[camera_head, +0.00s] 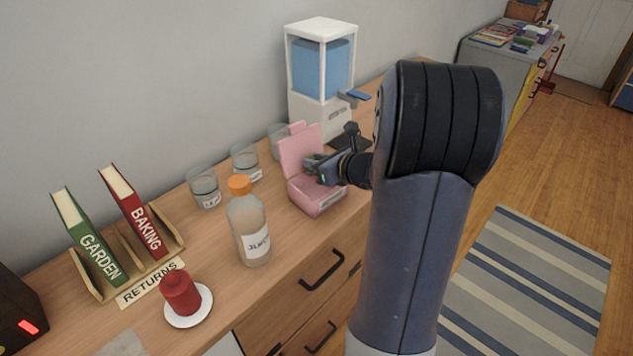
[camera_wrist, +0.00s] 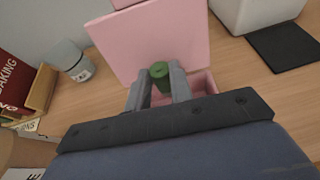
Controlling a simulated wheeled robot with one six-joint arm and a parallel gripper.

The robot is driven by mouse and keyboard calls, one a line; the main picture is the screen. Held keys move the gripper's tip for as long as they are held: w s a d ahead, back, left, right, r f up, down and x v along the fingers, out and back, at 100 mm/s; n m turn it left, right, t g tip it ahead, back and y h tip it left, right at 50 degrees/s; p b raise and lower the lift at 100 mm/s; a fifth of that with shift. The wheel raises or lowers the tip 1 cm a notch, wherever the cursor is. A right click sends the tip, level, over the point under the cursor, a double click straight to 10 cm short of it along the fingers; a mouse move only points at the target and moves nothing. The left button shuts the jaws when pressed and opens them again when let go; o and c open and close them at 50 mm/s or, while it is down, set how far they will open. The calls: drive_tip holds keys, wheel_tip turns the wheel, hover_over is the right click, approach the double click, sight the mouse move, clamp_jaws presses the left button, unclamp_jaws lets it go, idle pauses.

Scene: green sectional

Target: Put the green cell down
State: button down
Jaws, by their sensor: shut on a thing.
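The green cell (camera_wrist: 160,75) is a small green cylinder, upright between my two fingers in the wrist view. My gripper (camera_wrist: 158,88) is shut on it. In the head view my gripper (camera_head: 312,163) is at the pink box (camera_head: 318,200), over its open inside. The box's lid stands open behind the fingers, and the lid (camera_wrist: 150,40) fills the upper middle of the wrist view. The cell's lower part is hidden by the fingers, and I cannot tell whether it touches the box floor.
A white dispenser (camera_head: 320,80) stands behind the box. Glass jars (camera_head: 204,186) line the wall. A bottle with an orange cap (camera_head: 249,230), a red candle-like object (camera_head: 180,292) on a white saucer and a book rack (camera_head: 160,255) stand to the left.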

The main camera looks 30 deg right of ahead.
sight(307, 176)
drive_tip(key=shift+f+b, duration=0.55)
drive_tip(key=shift+f, duration=2.05)
drive_tip(key=shift+f, duration=0.2)
drive_tip(key=c, duration=1.3)
unclamp_jaws()
drive_tip(key=shift+o, duration=0.2)
drive_tip(key=shift+r, duration=0.15)
drive_tip(key=shift+r, duration=0.25)
drive_tip(key=p+v, duration=0.1)
drive_tip(key=v, duration=1.1)
drive_tip(key=shift+f, duration=0.25)
